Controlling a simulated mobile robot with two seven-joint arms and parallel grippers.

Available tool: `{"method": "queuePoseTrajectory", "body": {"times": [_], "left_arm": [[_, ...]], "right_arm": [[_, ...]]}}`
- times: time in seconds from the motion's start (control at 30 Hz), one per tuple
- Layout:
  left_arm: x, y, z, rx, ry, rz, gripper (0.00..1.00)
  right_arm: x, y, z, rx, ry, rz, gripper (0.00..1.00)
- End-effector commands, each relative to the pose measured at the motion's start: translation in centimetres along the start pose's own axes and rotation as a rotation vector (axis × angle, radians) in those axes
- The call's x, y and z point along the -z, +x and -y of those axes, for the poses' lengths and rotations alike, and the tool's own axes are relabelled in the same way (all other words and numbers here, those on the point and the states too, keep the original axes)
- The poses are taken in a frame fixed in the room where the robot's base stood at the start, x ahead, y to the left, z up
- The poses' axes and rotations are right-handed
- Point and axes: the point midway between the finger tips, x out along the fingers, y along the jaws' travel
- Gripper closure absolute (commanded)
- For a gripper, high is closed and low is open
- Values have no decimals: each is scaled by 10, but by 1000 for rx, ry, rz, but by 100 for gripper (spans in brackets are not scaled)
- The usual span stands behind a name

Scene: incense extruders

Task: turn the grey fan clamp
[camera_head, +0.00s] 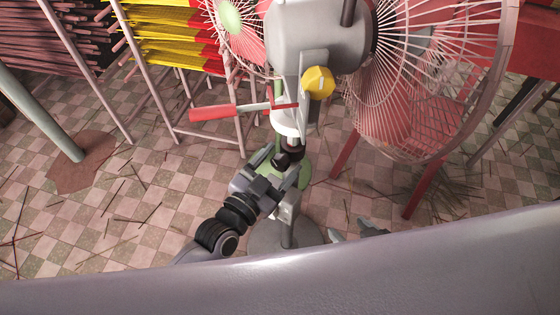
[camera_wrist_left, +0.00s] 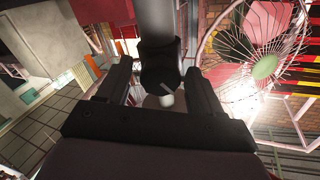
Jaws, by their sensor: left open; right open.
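The fan clamp looks like a dark grey, nearly black collar (camera_head: 292,155) on the pole below the fan's grey motor housing (camera_head: 315,38). In the left wrist view the clamp (camera_wrist_left: 160,68) has a pale mark and sits at the lower end of a grey pole (camera_wrist_left: 154,18). My left gripper (camera_head: 284,165) is open at the clamp, with one finger on each side. In the left wrist view its fingers (camera_wrist_left: 158,85) show gaps to the clamp. My right gripper (camera_head: 355,232) shows only as grey tips low in the head view, mostly hidden behind my grey body.
A red-handled lever (camera_head: 214,112) and a yellow knob (camera_head: 319,82) stick out above the clamp. The large wire fan cage (camera_head: 440,80) is at the right. Racks of yellow and red sticks (camera_head: 165,35) stand at the back left. The tiled floor (camera_head: 160,205) has scattered sticks.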

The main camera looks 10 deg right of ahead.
Motion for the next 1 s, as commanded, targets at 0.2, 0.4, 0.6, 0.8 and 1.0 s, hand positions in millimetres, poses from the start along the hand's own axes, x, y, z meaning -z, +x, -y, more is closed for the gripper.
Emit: {"method": "queuePoseTrajectory", "body": {"times": [0.2,0.4,0.6,0.8,1.0], "left_arm": [[0,6,0,-1,0,1,34],[0,5,0,0,0,0,57],[0,5,0,0,-1,0,87],[1,5,0,0,-5,-1,87],[2,5,0,-1,-55,-2,87]], "right_arm": [[0,1,1,0,7,-1,34],[1,1,2,0,11,-2,34],[0,1,1,-1,10,-2,34],[0,1,1,-1,10,-1,34],[0,1,1,-1,9,1,34]]}}
